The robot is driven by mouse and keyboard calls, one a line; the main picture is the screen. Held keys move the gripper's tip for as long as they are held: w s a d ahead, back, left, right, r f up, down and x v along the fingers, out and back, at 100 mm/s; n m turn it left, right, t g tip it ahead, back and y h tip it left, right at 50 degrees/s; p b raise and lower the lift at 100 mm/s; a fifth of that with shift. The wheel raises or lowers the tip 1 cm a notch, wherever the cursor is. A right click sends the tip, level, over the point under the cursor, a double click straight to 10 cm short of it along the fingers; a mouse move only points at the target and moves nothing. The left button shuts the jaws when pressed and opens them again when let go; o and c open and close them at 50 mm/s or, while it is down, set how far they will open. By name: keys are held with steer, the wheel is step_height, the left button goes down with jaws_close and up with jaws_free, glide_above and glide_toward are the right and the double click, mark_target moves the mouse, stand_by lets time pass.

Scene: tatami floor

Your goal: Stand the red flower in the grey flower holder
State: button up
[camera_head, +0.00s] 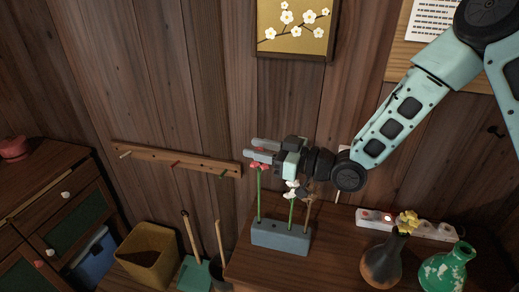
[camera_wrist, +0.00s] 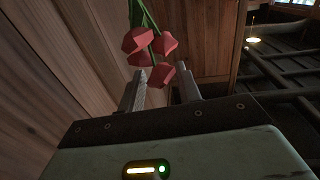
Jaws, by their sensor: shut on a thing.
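The red flower (camera_head: 259,190) has a long green stem and hangs upright below my gripper (camera_head: 257,150). Its red petals (camera_wrist: 152,46) show in the wrist view between and beyond the two fingers. My gripper is shut on the red flower. The stem's lower end meets the left part of the grey flower holder (camera_head: 281,241), a long block on the brown cabinet top. I cannot tell whether the stem is inside a hole or in front of the block. A white flower (camera_head: 291,188) on a green stem stands in the holder's right part.
A brown stem (camera_head: 307,212) stands at the holder's right end. Right of it are a power strip (camera_head: 375,218), a dark vase (camera_head: 383,261) with a yellow flower, and a green-and-white vase (camera_head: 445,270). A peg rail (camera_head: 175,159) is on the wall; a yellow bin (camera_head: 152,254) stands left.

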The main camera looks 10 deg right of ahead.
mark_target(260, 167)
steer(key=shift+f+b, duration=2.1)
steer(key=shift+f, duration=0.3)
steer(key=o, duration=1)
steer(key=shift+d, duration=0.1)
steer(key=b+v, duration=0.1)
steer(key=v, duration=0.6)
steer(key=shift+s+d+b, duration=0.15)
steer(key=shift+b, duration=0.15)
steer(key=shift+r, duration=0.3)
